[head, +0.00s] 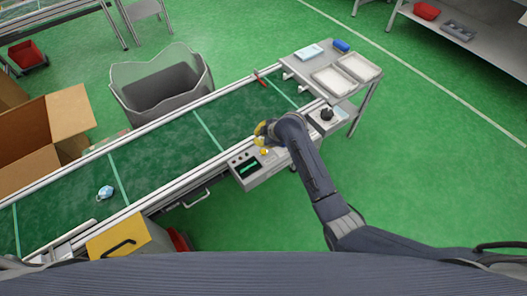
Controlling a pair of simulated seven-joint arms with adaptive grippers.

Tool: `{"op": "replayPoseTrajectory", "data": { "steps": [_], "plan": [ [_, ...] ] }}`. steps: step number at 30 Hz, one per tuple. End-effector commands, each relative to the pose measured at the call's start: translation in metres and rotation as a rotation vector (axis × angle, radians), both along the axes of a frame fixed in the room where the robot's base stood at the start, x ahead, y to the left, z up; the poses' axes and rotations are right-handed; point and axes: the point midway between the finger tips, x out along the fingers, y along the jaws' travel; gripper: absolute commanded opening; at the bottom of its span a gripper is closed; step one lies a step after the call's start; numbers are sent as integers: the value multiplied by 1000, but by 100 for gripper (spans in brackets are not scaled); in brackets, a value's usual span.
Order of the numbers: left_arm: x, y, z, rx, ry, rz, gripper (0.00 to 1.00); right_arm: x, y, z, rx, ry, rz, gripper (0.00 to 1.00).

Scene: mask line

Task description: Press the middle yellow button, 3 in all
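A grey control panel (253,173) is fixed to the near side of the conveyor, with a dark screen showing a green trace. A yellow button (264,152) shows on its top, close to my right arm. Part of the panel's right end is hidden behind that arm. My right gripper (261,130), with yellow parts at its end, is just beyond the panel, over the conveyor's near edge. It is small and partly covered by its own wrist, so its finger opening is unclear. It appears apart from the button. My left gripper is out of view.
A blue-and-white mask (105,192) lies on the green conveyor belt (165,150). A red pen-like item (261,79) lies by the far rail. A grey bin (165,95) and cardboard box (45,135) stand behind. White trays (333,80) sit on the end table.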

Motion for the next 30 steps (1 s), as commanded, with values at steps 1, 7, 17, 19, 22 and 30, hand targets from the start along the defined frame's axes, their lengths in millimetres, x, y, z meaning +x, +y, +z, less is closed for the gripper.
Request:
{"op": "replayPoseTrajectory", "data": {
  "steps": [1, 7, 17, 19, 22, 30],
  "plan": [
    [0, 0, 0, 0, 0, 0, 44, 0, 0, 0, 0, 0, 0, 0],
    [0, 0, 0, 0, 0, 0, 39, 0, 0, 0, 0, 0, 0, 0],
    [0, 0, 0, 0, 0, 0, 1, 0, 0, 0, 0, 0, 0, 0],
    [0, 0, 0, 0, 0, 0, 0, 0, 0, 0, 0, 0, 0, 0],
    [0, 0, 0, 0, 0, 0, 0, 0, 0, 0, 0, 0, 0, 0],
    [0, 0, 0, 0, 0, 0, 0, 0, 0, 0, 0, 0, 0, 0]
  ]
}}
